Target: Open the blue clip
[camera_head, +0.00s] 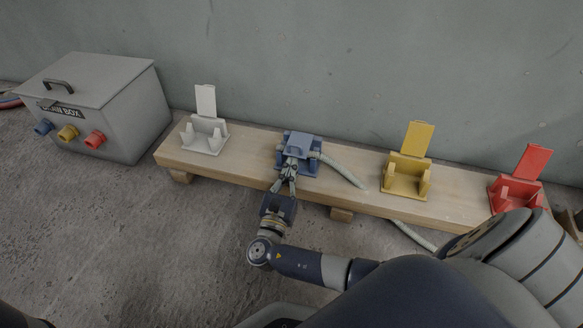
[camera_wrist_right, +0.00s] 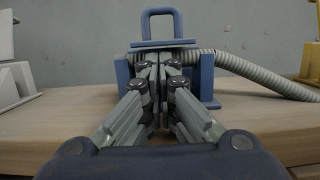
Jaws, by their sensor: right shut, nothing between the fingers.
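The blue clip (camera_head: 311,142) sits on a wooden plank, second from the left in the row of clips. Its lid is down over a grey corrugated conduit, with a loop handle on top. It fills the middle of the right wrist view (camera_wrist_right: 206,75), with the loop handle standing up. My right gripper (camera_head: 291,160) is shut and empty at the near side of the clip, its fingertips in front of the lid's edge. Whether they touch the clip cannot be told. The conduit (camera_head: 343,171) leaves the clip to the right. My left gripper is not in view.
A white clip (camera_head: 205,134), a yellow clip (camera_head: 407,175) and a red clip (camera_head: 517,190) stand open on the plank (camera_head: 245,145). A grey box (camera_head: 110,90) with coloured sockets stands at the left. A concrete wall rises close behind. Floor at front left is free.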

